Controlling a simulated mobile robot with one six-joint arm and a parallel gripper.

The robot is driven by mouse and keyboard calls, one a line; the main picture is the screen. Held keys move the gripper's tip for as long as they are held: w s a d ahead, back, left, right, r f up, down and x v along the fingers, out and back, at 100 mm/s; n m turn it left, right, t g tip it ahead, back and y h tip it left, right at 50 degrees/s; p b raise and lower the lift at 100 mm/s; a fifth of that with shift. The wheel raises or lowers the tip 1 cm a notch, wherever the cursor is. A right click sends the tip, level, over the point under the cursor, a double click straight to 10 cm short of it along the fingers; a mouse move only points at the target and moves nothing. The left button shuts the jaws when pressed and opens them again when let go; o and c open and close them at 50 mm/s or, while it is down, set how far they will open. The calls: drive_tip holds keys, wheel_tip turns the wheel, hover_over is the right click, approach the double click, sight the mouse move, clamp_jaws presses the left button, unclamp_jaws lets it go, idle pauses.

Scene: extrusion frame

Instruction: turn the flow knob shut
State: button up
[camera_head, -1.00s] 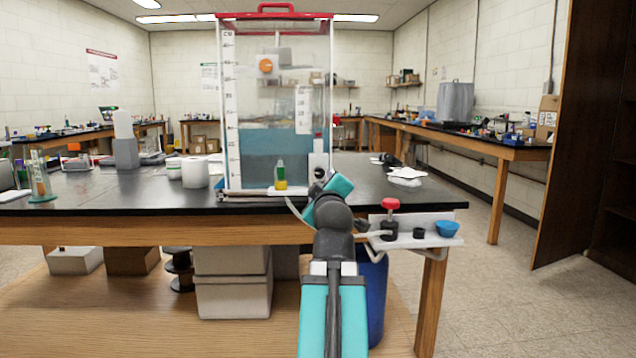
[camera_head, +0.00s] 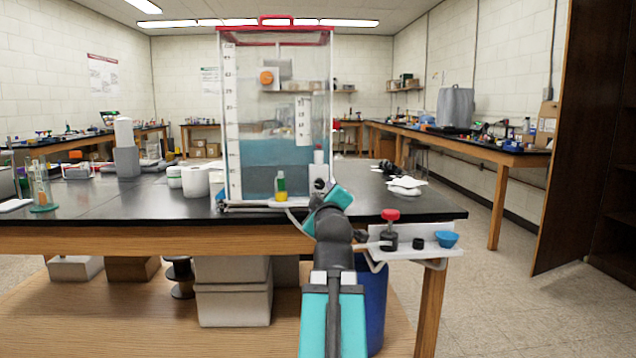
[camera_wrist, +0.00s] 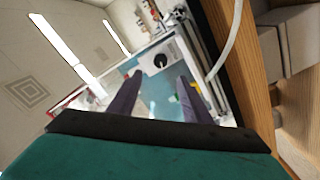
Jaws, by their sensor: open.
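The clear tank (camera_head: 276,110) with blue liquid stands on the black table. A black round knob on a pale plate (camera_head: 319,185) sits low at its right side. I take this for the flow knob; in the wrist view the black knob (camera_wrist: 160,61) on its light plate shows just beyond my fingertips. My gripper (camera_wrist: 159,79) is open, its two dark fingers spread with nothing between them, pointing toward the plate and apart from the knob as far as I can tell. In the head view my teal wrist (camera_head: 335,195) hides the fingers.
A white side shelf (camera_head: 425,247) at the table's right front corner holds a red-topped valve (camera_head: 390,222) and a blue bowl (camera_head: 446,239). A small green and yellow bottle (camera_head: 281,187) stands by the tank. An orange knob (camera_head: 266,77) is high on the tank.

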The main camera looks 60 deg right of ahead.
sight(320, 185)
drive_tip(key=p+x, duration=0.4)
drive_tip(key=p, duration=0.2)
drive_tip(key=shift+w+d+r, duration=0.1)
drive_tip(key=w+d+p, duration=0.1)
drive_tip(key=p, duration=0.5)
drive_tip(key=shift+w+r, duration=0.1)
idle(0.4)
drive_tip(key=d+p, duration=0.1)
drive_tip(key=p, duration=0.5)
drive_tip(key=shift+p, duration=0.4)
drive_tip(key=shift+f+p+x, duration=0.15)
drive_tip(key=shift+p+x, duration=0.05)
drive_tip(key=shift+x, duration=1.2)
drive_tip(key=shift+f+p+x, duration=0.1)
drive_tip(key=shift+p+x, duration=0.1)
drive_tip(key=shift+x, duration=1.25)
